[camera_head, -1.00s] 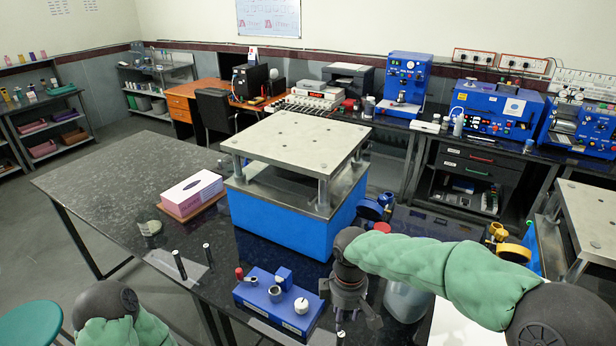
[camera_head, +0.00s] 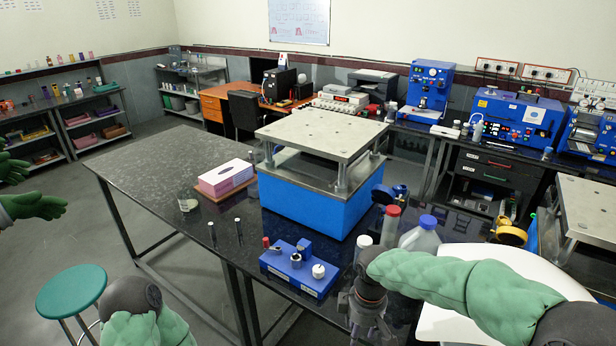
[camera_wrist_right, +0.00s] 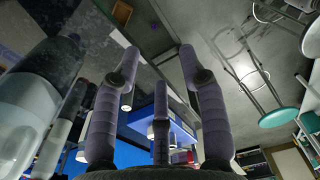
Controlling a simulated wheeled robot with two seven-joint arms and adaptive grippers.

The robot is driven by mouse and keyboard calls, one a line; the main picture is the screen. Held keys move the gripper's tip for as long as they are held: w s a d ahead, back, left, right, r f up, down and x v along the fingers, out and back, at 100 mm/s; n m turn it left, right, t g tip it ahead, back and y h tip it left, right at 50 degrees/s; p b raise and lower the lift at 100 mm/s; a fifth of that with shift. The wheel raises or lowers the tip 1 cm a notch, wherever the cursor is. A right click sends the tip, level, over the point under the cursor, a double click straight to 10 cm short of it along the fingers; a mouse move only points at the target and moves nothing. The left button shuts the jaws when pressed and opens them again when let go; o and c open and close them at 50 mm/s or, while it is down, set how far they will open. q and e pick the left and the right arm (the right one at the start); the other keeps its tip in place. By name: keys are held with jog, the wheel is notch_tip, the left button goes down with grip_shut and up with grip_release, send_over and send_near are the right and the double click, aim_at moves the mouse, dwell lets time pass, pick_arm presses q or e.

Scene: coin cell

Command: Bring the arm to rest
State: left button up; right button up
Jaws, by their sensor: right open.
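My right arm, in a green sleeve (camera_head: 470,283), reaches in from the lower right of the head view. Its gripper (camera_head: 368,328) hangs down at the near side of the black table (camera_head: 140,165), partly cut off by the bottom edge. In the right wrist view the fingers (camera_wrist_right: 159,54) are spread, with nothing held between them. The blue block with small fittings (camera_head: 300,268) stands left of the gripper, apart from it. Part of my left arm (camera_head: 135,315) shows at the bottom left; its gripper is out of view.
A red-capped bottle (camera_head: 390,227), a blue-capped jug (camera_head: 422,238) and a white-capped bottle (camera_head: 362,245) stand close behind my right gripper. A blue press-like stand (camera_head: 310,208) is behind them. A green stool (camera_head: 72,290) and green-gloved hands (camera_head: 35,206) are at left.

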jog(key=s+a+f+m+y, duration=0.1)
jog(key=s+f+m, duration=0.3)
jog(key=f, duration=0.6)
jog(key=s+f+m+y, duration=0.1)
jog(key=s+f+m, duration=0.3)
jog(key=f, duration=0.6)
jog(key=s+a+f+m+y+b, duration=0.1)
jog(key=s+f+m, duration=0.4)
jog(key=f, duration=0.6)
jog(key=shift+s+a+y, duration=0.3)
jog(key=shift+s+a, duration=0.05)
jog(key=shift+s, duration=0.8)
